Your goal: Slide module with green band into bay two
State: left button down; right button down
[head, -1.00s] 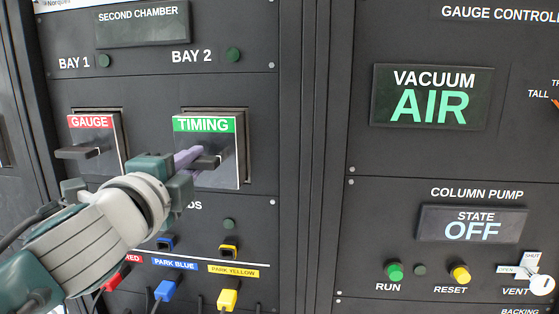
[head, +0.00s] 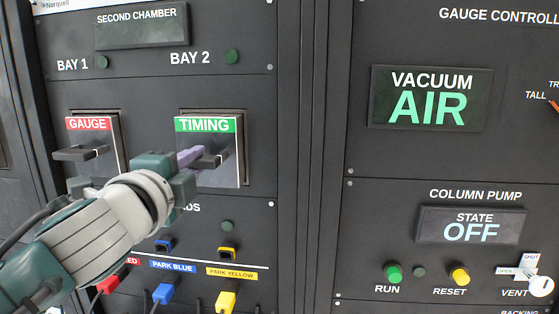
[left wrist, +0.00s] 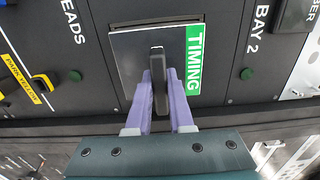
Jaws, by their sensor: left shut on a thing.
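The module with the green band (head: 203,125), marked TIMING, sits in the opening of bay two (head: 244,120), under the BAY 2 label. Its front face stands out from the panel, and the dark opening edge shows at its top and right. My left gripper (head: 200,158) is shut on the module's black handle; in the left wrist view its two purple fingers (left wrist: 160,100) lie on either side of the handle (left wrist: 158,75). The green band also shows in the left wrist view (left wrist: 194,60). How deep the module sits is hard to tell. My right gripper is not in view.
A module with a red band (head: 89,124), marked GAUGE, sits in bay one to the left. Below are blue (head: 163,293) and yellow (head: 226,301) plugs with leads. The gauge controller panel (head: 430,150) with buttons and a vent lever stands to the right.

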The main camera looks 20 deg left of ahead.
pick_arm(q)
jog(key=shift+b+x, duration=0.3)
jog(key=shift+x, duration=0.6)
dwell(1.1)
jog(key=c, duration=0.7)
grip_release()
jog(key=shift+f, duration=0.1)
jog(key=shift+s, duration=0.1)
jog(key=shift+p+v, duration=0.4)
jog(key=shift+v, duration=0.6)
jog(key=shift+p+v, duration=0.3)
jog(key=shift+v, duration=1.6)
